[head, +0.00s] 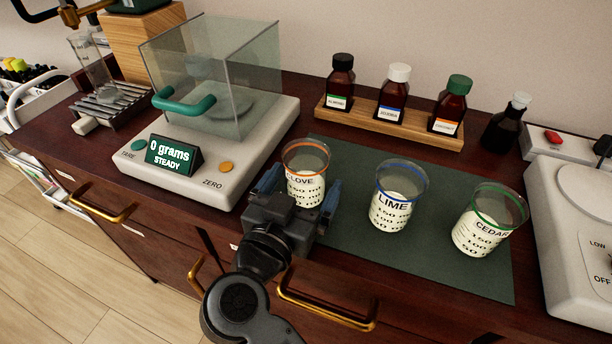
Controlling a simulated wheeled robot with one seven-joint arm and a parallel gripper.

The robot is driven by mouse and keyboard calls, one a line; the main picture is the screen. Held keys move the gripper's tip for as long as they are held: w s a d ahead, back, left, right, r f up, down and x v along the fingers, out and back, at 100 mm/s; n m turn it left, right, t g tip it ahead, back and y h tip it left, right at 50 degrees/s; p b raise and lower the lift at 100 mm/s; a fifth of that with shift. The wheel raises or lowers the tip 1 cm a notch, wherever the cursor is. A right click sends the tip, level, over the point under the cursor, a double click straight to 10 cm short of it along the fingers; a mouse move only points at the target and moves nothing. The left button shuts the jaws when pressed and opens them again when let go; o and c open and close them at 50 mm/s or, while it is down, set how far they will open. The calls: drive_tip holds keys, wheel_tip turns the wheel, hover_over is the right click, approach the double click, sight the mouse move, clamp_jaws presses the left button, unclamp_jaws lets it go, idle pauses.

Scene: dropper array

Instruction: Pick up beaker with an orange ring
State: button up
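The beaker with an orange ring (306,184) stands upright at the left end of the green mat (440,262). Its label reads as "CLOVE", partly cut off, and it holds pale contents. My gripper (297,195) is at this beaker, with one blue-grey finger on its left and one on its right. The fingers stand apart around the lower part of the beaker. I cannot tell whether they touch the glass. The gripper body hides the beaker's base.
A blue-ringed beaker (391,207), marked LIME, and a green-ringed beaker (482,232), marked CEDAR, stand to the right. A balance (228,184) reading 0 grams is close on the left. Brown bottles stand on a wooden rack (364,120) behind. A hotplate (575,240) stands far right.

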drive_tip(key=c, duration=1.2)
drive_tip(key=shift+c, duration=0.2)
drive_tip(key=shift+r, duration=0.15)
